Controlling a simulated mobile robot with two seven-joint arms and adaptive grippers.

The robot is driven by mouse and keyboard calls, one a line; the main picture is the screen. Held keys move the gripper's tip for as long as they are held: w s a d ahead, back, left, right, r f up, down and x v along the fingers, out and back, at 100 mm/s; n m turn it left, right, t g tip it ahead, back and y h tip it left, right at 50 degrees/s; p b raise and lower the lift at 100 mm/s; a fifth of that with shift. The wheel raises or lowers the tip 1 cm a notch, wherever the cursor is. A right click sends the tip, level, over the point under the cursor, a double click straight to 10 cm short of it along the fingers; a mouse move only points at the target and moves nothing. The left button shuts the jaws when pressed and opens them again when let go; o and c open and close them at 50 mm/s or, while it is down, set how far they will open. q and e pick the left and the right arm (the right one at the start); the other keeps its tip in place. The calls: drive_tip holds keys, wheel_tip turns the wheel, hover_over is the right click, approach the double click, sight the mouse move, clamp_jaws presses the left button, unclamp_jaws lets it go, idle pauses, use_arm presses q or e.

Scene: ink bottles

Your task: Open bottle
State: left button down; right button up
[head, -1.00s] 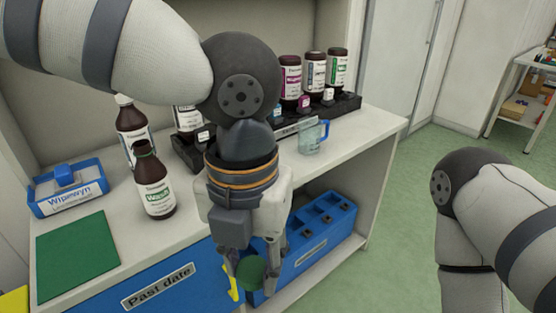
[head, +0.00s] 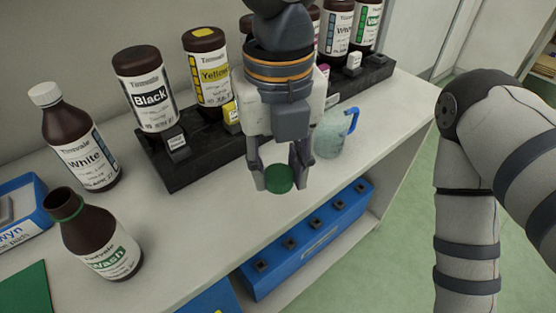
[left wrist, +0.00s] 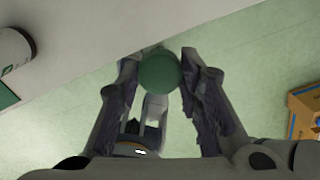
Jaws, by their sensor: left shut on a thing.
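My left gripper (head: 280,178) is shut on a green cap (head: 279,180), held between its fingertips in front of the black rack. The cap also shows between the fingers in the left wrist view (left wrist: 158,74). The brown Wash bottle (head: 98,240) stands upright on the counter at the lower left, apart from the gripper. Its neck has a green ring and no cap on it. My right arm shows at the right, but its gripper is out of view.
Brown Black (head: 146,92) and Yellow (head: 208,72) bottles stand at the black rack (head: 188,172). A capped White bottle (head: 84,145) stands behind the Wash bottle. A clear jug with a blue handle (head: 332,132) is right of the gripper. A blue crate (head: 300,250) sits below the counter.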

use_arm(q)
drive_tip(key=w+f+b, duration=0.1)
drive_tip(key=w+f, duration=0.3)
drive_tip(key=w+f+b, duration=0.1)
drive_tip(key=w+f, duration=0.3)
drive_tip(key=shift+w+a, duration=0.15)
drive_tip(key=shift+w, duration=0.15)
drive_tip(key=f, duration=0.2)
drive_tip(key=w+f, duration=0.1)
drive_tip(key=shift+f, duration=0.4)
drive_tip(key=shift+r, duration=0.1)
use_arm(e)
drive_tip(key=shift+g, duration=0.8)
drive_tip(key=s+f, duration=0.3)
drive_tip(key=shift+s+f, duration=0.35)
drive_tip(key=shift+s, duration=0.05)
use_arm(q)
drive_tip(key=c, duration=1.1)
unclamp_jaws()
drive_tip(key=shift+f, duration=0.2)
wheel_tip(320, 180, up, 12)
drive_tip(key=shift+s+r+p, duration=0.1)
drive_tip(key=shift+r+p, duration=0.05)
drive_tip(key=shift+p, duration=0.2)
use_arm(e)
drive_tip(key=shift+w+r, duration=0.5)
drive_tip(key=shift+r, duration=0.1)
